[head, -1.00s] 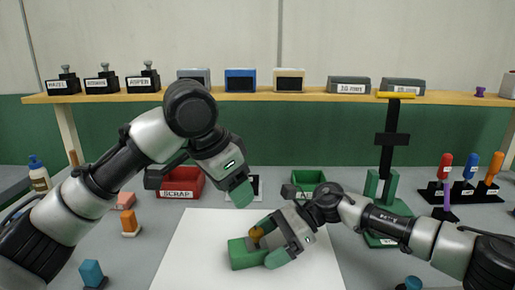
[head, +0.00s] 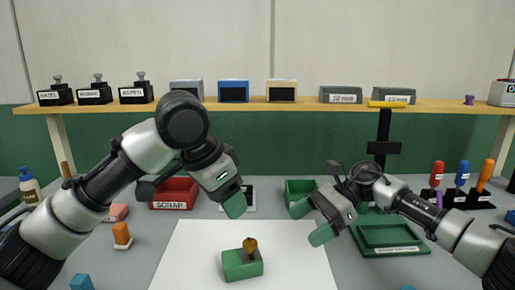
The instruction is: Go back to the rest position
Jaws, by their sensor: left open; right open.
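My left gripper (head: 190,196) is open and empty in the head view, in the air near the red scrap bin and the back left of the white sheet. My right gripper (head: 312,216) is open and empty, above the right edge of the white sheet, with its arm reaching in from the right. A green block (head: 242,266) with a brownish-yellow rounded piece (head: 250,244) on top stands on the white sheet (head: 190,262). Both grippers are apart from it.
The red scrap bin (head: 172,204) and a green bin (head: 300,187) stand at the back. A green tray (head: 388,251) lies right of the sheet. Upright coloured-handled tools (head: 461,173) stand far right. A wooden shelf (head: 300,106) with boxes spans the back.

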